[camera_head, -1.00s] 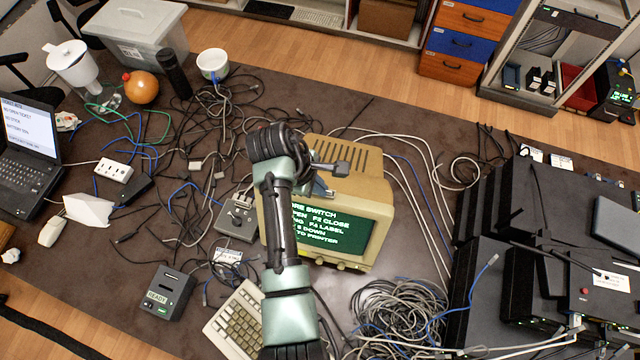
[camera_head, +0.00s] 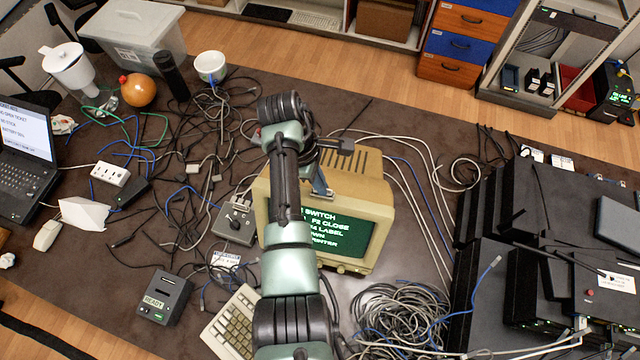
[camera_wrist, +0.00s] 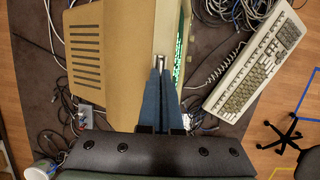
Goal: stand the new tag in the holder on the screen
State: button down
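The beige terminal monitor (camera_head: 361,190) stands mid-table, its green-lettered screen (camera_head: 345,235) partly hidden by my arm. My gripper (camera_head: 322,188) is over the top front edge of the monitor. In the wrist view its two blue fingers (camera_wrist: 161,72) lie close together and look shut. A small pale grey piece (camera_wrist: 160,60) shows at their tips, by the monitor's edge. I cannot tell whether it is the holder or part of something gripped. No tag can be clearly made out in the fingers.
A beige keyboard (camera_head: 236,322) lies in front of the monitor, with a cable heap (camera_head: 400,312) to its right. Black network gear (camera_head: 520,220) fills the right side. A grey box with a knob (camera_head: 236,222) stands left of the monitor. Loose cables cover much of the table.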

dwell(0.4)
jog(key=c, duration=1)
grip_release()
jog(key=shift+p+v, duration=1.3)
jog(key=shift+v, duration=5.25)
jog(key=shift+w, duration=0.15)
